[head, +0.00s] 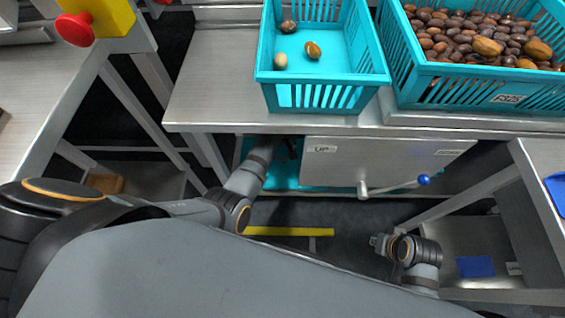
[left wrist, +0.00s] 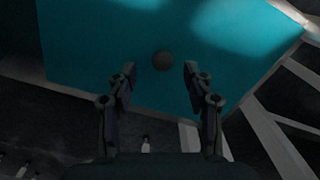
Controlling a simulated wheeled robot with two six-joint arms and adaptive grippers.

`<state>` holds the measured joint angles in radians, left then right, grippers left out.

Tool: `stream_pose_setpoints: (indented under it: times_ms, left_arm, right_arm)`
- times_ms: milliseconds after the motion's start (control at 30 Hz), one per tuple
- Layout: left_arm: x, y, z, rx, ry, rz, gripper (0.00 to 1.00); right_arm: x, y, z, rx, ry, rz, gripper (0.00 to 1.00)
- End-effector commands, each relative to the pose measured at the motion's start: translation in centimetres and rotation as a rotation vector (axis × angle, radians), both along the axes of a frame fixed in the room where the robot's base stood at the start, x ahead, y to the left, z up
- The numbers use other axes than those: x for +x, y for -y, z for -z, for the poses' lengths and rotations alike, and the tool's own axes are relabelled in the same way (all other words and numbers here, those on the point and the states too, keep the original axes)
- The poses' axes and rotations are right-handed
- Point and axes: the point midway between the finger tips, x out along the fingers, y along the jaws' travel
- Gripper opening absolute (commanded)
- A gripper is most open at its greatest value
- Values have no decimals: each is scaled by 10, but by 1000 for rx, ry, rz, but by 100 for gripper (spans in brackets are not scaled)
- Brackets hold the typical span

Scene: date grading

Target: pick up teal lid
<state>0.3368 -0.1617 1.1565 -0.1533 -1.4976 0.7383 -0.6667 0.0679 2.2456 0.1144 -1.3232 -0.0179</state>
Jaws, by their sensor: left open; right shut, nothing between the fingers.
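The teal lid (head: 286,184) lies low under the steel bench in the head view, mostly hidden by my left arm and a steel panel. In the left wrist view the broad teal surface (left wrist: 90,50) fills much of the picture, with a dark round knob (left wrist: 162,61) on it. My left gripper (left wrist: 159,74) is open; its fingertips show on either side of the knob, and I cannot tell how far above it they are. In the head view my left gripper (head: 288,148) is partly hidden at the bench's front edge. My right gripper (head: 379,242) is shut and empty, low at the right.
A teal crate (head: 322,97) with a few dates stands on the steel bench (head: 205,85). A fuller teal crate (head: 480,92) stands to its right. A steel panel (head: 385,160) marked "UP" has a blue-knobbed lever (head: 395,187). Steel tables flank both sides.

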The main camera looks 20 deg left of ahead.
Motion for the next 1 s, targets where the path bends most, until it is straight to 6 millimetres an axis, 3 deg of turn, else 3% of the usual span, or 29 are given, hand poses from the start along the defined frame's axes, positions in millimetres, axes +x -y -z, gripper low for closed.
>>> stream_pose_setpoints:
  times_ms: [33, 133, 467, 833, 1000]
  left_arm:
    - [-3, -2, 17, 1, -2, 0, 52]
    - [-3, -2, 31, 0, -1, 0, 52]
    - [-3, -2, 36, -1, -1, 0, 50]
    - [-3, -2, 36, -1, -1, 0, 0]
    - [-3, -2, 35, -1, -1, 0, 0]
  right_arm:
    - [0, -2, 14, 9, 20, 1, 0]
    - [3, -6, 23, 26, 68, 4, 0]
    - [5, -8, 22, 36, 101, 6, 0]
    - [5, -8, 22, 36, 100, 6, 0]
    - [5, -8, 22, 36, 100, 6, 0]
